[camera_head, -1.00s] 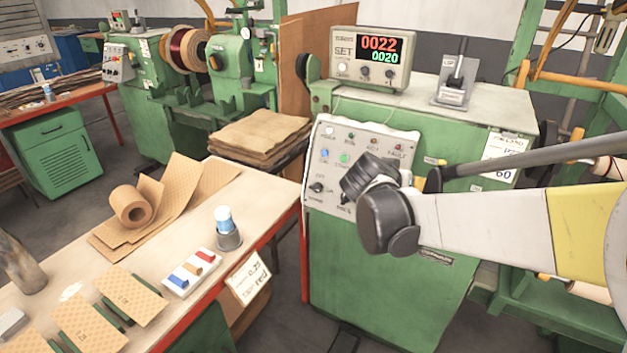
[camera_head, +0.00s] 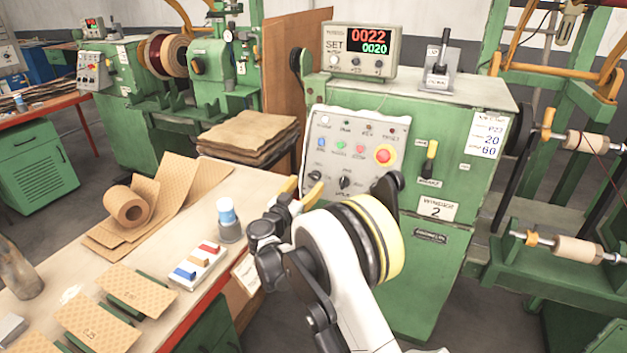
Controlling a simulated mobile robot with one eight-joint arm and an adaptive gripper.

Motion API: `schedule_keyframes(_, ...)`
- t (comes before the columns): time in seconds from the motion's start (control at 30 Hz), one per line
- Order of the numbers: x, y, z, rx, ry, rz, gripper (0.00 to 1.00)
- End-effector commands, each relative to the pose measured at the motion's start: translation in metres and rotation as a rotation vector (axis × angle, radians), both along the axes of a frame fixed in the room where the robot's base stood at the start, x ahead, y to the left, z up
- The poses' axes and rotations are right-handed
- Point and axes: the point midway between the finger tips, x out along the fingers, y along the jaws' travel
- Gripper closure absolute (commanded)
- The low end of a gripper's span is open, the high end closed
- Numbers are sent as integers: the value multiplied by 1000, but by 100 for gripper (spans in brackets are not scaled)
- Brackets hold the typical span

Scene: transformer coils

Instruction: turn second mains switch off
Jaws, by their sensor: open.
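The green machine (camera_head: 465,115) bears a plate with the number 2 (camera_head: 437,209). Its grey control panel (camera_head: 390,125) carries two black rotary knobs low down, a left knob (camera_head: 315,175) and a right knob (camera_head: 345,182). The right knob's pointer looks about upright; the lettering by the knobs is too small to read, so I cannot tell which is the mains switch. My gripper (camera_head: 302,187) is open, its yellow-orange fingertips in front of the panel's lower left, close to the left knob in the picture. Contact cannot be seen.
The panel also has a red emergency button (camera_head: 384,155), and a yellow-handled lever (camera_head: 430,160) is beside it. A counter display (camera_head: 362,50) and a black lever (camera_head: 439,68) stand on top. The workbench (camera_head: 205,215) with a blue-capped container (camera_head: 228,222) lies left of my arm.

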Motion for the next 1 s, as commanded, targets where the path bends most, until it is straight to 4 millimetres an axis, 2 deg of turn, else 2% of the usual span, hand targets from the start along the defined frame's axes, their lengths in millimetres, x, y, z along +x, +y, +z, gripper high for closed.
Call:
schedule_keyframes(0.1,23,-9,-3,0,0,-2,41)
schedule_keyframes(0.3,49,-18,-2,-1,1,-1,41)
schedule_keyframes(0.47,56,-21,0,-1,1,0,41)
schedule_keyframes(0.7,56,-21,0,-1,1,0,42)
schedule_keyframes(0.87,56,-21,0,-1,1,0,91)
schedule_keyframes(0.9,56,-21,0,-1,1,0,94)
schedule_keyframes(1.0,56,-21,0,-1,1,0,95)
